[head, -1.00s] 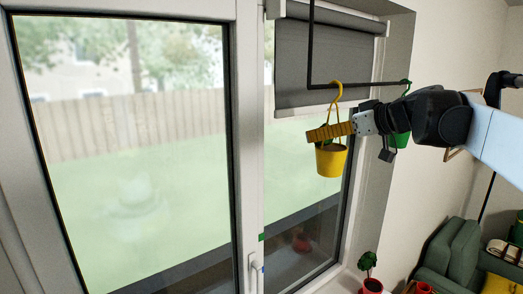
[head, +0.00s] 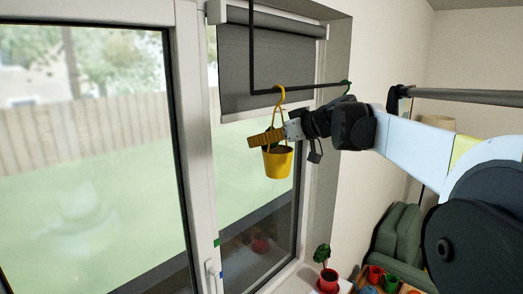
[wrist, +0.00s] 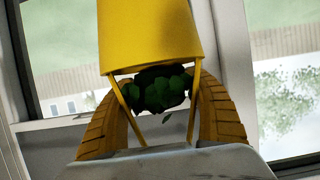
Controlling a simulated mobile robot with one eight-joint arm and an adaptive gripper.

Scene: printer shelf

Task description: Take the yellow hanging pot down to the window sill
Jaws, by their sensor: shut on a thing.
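The yellow hanging pot (head: 278,163) hangs upright by its yellow hook (head: 281,93) at the black rod (head: 318,87), in front of the window. A dark green plant shows inside it. My gripper (head: 262,139), with ridged orange-yellow fingers, is at the straps above the pot's rim, shut on the pot's hanger. In the wrist view the pot (wrist: 155,35) appears upside down, with its leaves and straps between my two fingers (wrist: 168,115). The window sill (head: 296,278) is low, below the pot; only part of it shows.
A green hook (head: 347,86) hangs on the rod to the right; my arm hides what is below it. A red pot with a plant (head: 328,278) stands on the sill. A grey blind (head: 265,65) is behind the rod. A green armchair (head: 400,235) stands at lower right.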

